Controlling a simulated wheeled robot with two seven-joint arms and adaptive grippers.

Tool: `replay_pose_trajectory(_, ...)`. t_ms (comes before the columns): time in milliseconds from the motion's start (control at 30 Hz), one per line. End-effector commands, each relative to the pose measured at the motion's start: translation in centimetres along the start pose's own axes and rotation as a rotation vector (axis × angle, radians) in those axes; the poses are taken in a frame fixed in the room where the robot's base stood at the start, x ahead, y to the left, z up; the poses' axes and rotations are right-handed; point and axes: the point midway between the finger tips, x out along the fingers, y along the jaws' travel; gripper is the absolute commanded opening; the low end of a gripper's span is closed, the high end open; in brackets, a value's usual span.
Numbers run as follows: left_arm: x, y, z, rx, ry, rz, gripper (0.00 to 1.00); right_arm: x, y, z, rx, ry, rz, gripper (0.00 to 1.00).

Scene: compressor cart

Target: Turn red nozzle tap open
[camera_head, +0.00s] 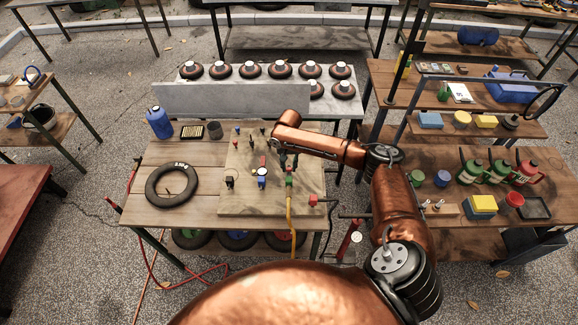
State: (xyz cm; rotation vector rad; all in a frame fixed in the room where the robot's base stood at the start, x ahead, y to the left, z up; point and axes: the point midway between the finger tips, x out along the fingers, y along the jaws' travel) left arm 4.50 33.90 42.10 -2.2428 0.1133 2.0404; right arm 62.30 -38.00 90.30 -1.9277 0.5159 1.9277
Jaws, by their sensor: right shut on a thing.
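A wooden board (238,200) with small valves, gauges and fittings stands on the wooden cart top. My right gripper (289,166) reaches over the board from the right and is shut on a small part at the top of a green fitting (290,181), from which a yellow hose runs down. The held part appears to be the red nozzle tap; the fingers hide most of it, and its turn angle cannot be read. My left gripper is not in view.
Shelves with bottles and boxes (480,205) stand close on the right.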

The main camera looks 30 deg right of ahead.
Motion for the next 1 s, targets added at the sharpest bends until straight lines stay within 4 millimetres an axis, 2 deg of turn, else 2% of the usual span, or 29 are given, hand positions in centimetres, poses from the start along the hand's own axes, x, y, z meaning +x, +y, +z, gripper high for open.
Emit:
replay_pose_trajectory(267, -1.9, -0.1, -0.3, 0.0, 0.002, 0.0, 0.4, -0.3, 0.0, 0.1, -0.147, -0.002, 0.0, 0.0)
replay_pose_trajectory(600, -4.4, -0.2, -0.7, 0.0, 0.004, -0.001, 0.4, -0.2, 0.0, 0.1, -0.459, -0.002, 0.0, 0.0)
replay_pose_trajectory(1000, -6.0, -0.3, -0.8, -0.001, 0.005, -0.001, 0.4, -0.1, 0.1, 0.0, -0.839, -0.001, 0.0, 0.0)
